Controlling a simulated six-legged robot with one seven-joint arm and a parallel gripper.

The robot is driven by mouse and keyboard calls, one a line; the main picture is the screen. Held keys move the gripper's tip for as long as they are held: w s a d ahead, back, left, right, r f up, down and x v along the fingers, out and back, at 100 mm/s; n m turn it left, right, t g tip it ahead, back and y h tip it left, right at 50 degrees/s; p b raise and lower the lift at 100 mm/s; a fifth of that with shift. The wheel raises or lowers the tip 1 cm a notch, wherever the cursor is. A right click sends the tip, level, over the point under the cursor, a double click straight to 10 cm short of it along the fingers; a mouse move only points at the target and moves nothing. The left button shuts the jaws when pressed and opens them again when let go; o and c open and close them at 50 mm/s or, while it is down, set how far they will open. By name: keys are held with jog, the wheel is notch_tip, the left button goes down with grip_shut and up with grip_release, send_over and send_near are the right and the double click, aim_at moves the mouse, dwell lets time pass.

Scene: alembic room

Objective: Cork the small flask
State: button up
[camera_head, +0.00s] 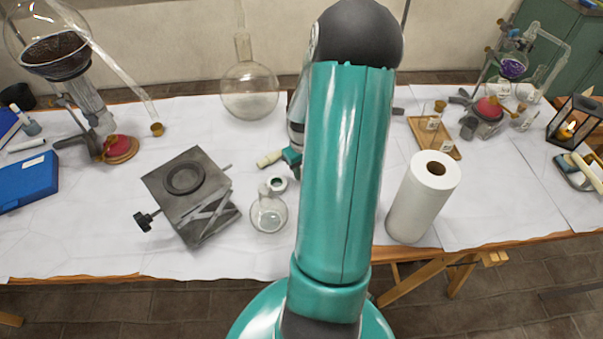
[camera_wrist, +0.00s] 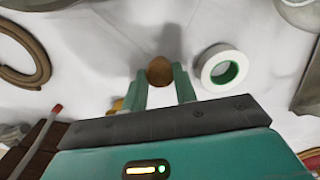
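The small flask (camera_head: 268,212) is a clear round flask standing on the white-covered table, left of my arm in the head view. Its mouth is partly confused with a white ring behind it. My gripper (camera_wrist: 160,76) has its two teal fingers on either side of a round brown cork (camera_wrist: 160,69). The fingers appear to touch its sides, so it looks shut on the cork. In the head view only part of my gripper (camera_head: 291,157) shows beside my arm, and the cork there is hidden.
A white ring with a green inside (camera_wrist: 222,70) lies close beside my gripper. A lab jack (camera_head: 185,190) stands left of the flask. A large round flask (camera_head: 249,92) stands behind. A paper roll (camera_head: 421,200) stands to the right.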

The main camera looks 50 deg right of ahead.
jog(key=shift+r, duration=0.2)
jog(key=shift+r, duration=1.65)
